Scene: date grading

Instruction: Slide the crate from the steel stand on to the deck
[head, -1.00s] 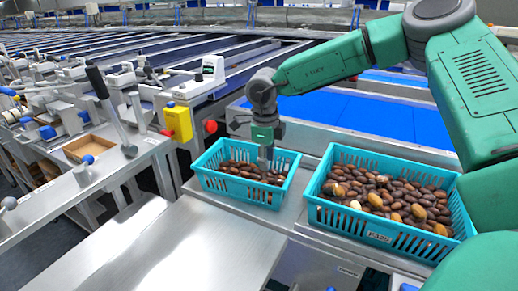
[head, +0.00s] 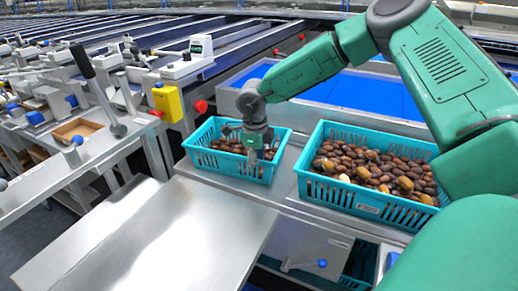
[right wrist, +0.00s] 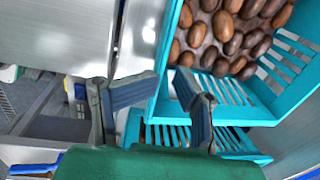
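A small turquoise slotted crate (head: 222,166) with brown dates stands on the steel stand (head: 290,190). Its turquoise wall (right wrist: 160,75) and several dates show in the right wrist view. My right gripper (head: 254,155) is over the right part of this crate, with its fingers pointing down. In the right wrist view its two fingers (right wrist: 160,92) are spread apart, with part of the crate wall showing between them. I cannot tell whether they touch it. A bare, shiny flat steel plate (head: 165,240), which looks like the deck, lies in front of the crate. My left gripper is not in view.
A larger turquoise crate (head: 318,188) full of dates stands to the right of the small one. A yellow box (head: 168,103) with a red knob is at the left. A blue belt (head: 350,105) runs behind. The steel plate is clear.

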